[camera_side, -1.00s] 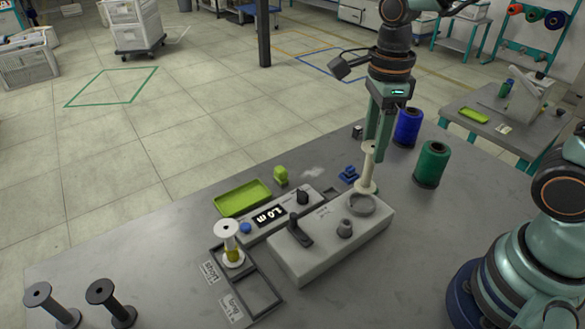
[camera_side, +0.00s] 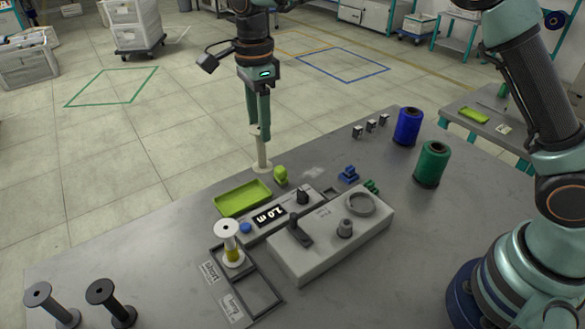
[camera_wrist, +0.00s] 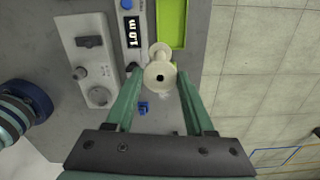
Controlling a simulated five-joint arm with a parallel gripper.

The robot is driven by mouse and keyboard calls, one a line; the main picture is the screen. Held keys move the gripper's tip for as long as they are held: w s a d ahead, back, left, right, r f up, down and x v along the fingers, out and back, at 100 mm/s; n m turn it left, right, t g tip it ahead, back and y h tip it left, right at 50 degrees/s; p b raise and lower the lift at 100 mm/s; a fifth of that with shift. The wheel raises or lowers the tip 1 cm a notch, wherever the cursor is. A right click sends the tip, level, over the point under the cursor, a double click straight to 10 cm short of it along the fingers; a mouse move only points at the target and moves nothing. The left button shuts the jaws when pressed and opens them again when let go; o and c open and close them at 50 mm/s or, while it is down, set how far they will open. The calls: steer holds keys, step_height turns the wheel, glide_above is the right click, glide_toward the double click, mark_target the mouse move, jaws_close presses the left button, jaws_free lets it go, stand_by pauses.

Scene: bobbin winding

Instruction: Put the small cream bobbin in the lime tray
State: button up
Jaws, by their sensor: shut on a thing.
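My gripper (camera_side: 260,132) is shut on a cream bobbin (camera_side: 263,153), holding it upright by its upper end. In the side view the bobbin appears behind the lime tray, near the table's far edge; its exact height is hard to tell. The bobbin also shows between my fingers in the wrist view (camera_wrist: 160,72). The lime tray (camera_side: 243,198) lies empty on the table, left of and nearer than the bobbin. In the wrist view the tray (camera_wrist: 171,24) is beyond the bobbin, partly out of frame.
The winding machine (camera_side: 330,235) with its display and knobs takes up the table's middle. Blue (camera_side: 407,127) and green (camera_side: 432,164) spools stand right. Dark bobbins (camera_side: 110,302) stand front left.

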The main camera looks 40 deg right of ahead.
steer(key=w+a+f+n, duration=0.1)
steer(key=w+a+f, duration=0.1)
steer(key=a+f, duration=0.2)
steer(key=shift+w+a+f, duration=0.25)
steer(key=shift+w+f, duration=0.1)
steer(key=shift+f, duration=1.25)
steer(key=shift+f, duration=0.55)
stand_by(0.6)
steer(key=shift+f, duration=0.35)
steer(key=o, duration=1.1)
steer(key=shift+o, duration=0.2)
